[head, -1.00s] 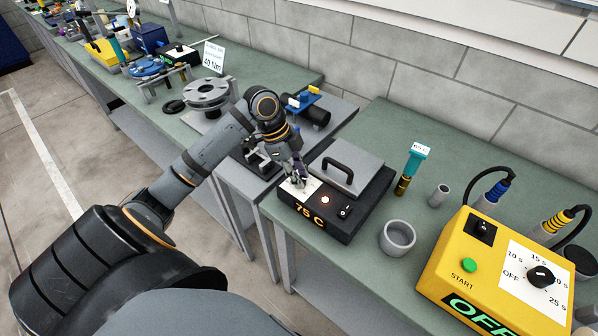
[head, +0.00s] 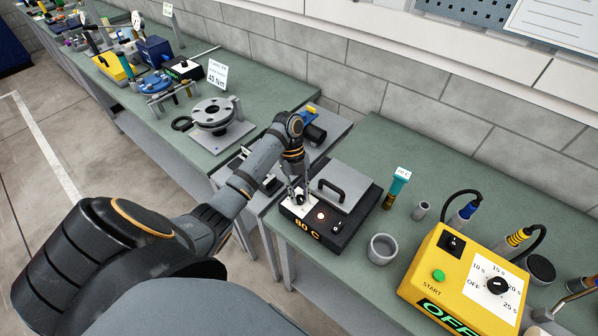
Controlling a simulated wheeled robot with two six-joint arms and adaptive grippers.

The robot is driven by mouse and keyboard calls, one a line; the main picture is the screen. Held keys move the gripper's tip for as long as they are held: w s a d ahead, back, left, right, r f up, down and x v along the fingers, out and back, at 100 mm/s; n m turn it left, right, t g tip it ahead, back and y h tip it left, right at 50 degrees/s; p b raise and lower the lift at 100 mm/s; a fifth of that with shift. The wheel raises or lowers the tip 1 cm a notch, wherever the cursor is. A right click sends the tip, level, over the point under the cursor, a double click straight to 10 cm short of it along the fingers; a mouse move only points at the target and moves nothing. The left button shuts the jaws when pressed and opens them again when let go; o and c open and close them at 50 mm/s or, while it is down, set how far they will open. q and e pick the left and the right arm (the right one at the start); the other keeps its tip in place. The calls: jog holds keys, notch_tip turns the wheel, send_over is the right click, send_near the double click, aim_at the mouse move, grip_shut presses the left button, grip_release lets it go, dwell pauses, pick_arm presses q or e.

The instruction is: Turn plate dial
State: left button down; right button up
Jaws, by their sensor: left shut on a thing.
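The black hotplate (head: 331,238) stands near the front edge of the green bench, with a glowing display (head: 307,231) that reads 80 C. A white dial panel (head: 291,209) is on its left corner. My left gripper (head: 300,197) points down over this panel and is shut on the dial (head: 301,203), which its fingers mostly hide. A grey lid plate with a black handle (head: 343,187) lies on the hotplate. A teal probe (head: 398,187) behind it carries a small tag that seems to read 70 C. My right gripper is not in view.
A grey cup (head: 382,249) and a small grey tube (head: 421,211) stand right of the hotplate. A yellow timer box (head: 430,290) showing OFF is further right. A grey flanged fixture (head: 215,117) stands on the farther bench.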

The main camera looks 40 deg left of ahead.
pick_arm(q)
jog(key=shift+w+r+m+g+y+p, duration=0.1)
jog(key=shift+m+g+y+p, duration=0.25)
jog(key=shift+m+p, duration=0.75)
jog(key=c, duration=1.1)
grip_release()
